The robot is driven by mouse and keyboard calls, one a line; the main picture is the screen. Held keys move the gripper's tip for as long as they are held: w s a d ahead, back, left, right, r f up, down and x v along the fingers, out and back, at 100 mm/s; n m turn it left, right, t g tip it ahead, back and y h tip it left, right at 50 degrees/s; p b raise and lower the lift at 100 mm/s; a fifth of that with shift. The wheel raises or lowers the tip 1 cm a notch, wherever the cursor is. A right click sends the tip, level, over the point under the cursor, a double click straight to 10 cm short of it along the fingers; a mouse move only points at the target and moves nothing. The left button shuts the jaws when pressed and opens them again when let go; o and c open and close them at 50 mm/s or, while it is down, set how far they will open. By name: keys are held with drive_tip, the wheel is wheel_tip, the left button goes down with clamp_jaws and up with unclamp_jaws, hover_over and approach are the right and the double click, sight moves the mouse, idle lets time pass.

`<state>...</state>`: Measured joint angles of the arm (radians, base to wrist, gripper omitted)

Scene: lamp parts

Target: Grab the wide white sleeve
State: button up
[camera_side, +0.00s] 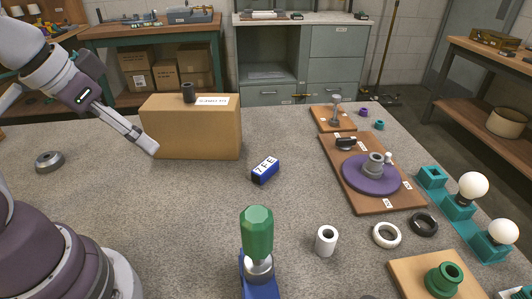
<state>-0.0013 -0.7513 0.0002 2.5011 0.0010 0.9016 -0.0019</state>
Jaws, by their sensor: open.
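A short white sleeve (326,242) with a round hole in its top stands upright on the grey speckled table, in the front right half of the view. My gripper (150,146) is at the left, in front of the cardboard box and far from the sleeve. It is open and seen nearly side-on, with nothing visible between its fingers. A flatter white ring (386,235) lies to the right of the sleeve, apart from it.
A green-handled tool (257,232) stands left of the sleeve. A cardboard box (192,135) bears a dark cylinder. A blue labelled block (265,169) lies mid-table. A black ring (423,224), wooden board (385,206) and teal bulb holder (458,212) are at right. The centre is mostly clear.

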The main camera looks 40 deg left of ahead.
drive_tip(key=shift+o, duration=0.2)
drive_tip(key=shift+o, duration=0.5)
drive_tip(key=shift+w, duration=0.1)
drive_tip(key=m+g+h, duration=0.4)
drive_tip(key=m, duration=1)
hover_over(324, 233)
drive_tip(key=a, duration=0.3)
wheel_tip(324, 233, down, 10)
drive_tip(key=shift+m, duration=0.3)
drive_tip(key=x, duration=0.7)
drive_tip(key=s+x, duration=0.1)
drive_tip(key=x, duration=0.2)
drive_tip(key=shift+d+f, duration=0.1)
drive_tip(key=shift+f, duration=0.2)
drive_tip(key=c, duration=1.1)
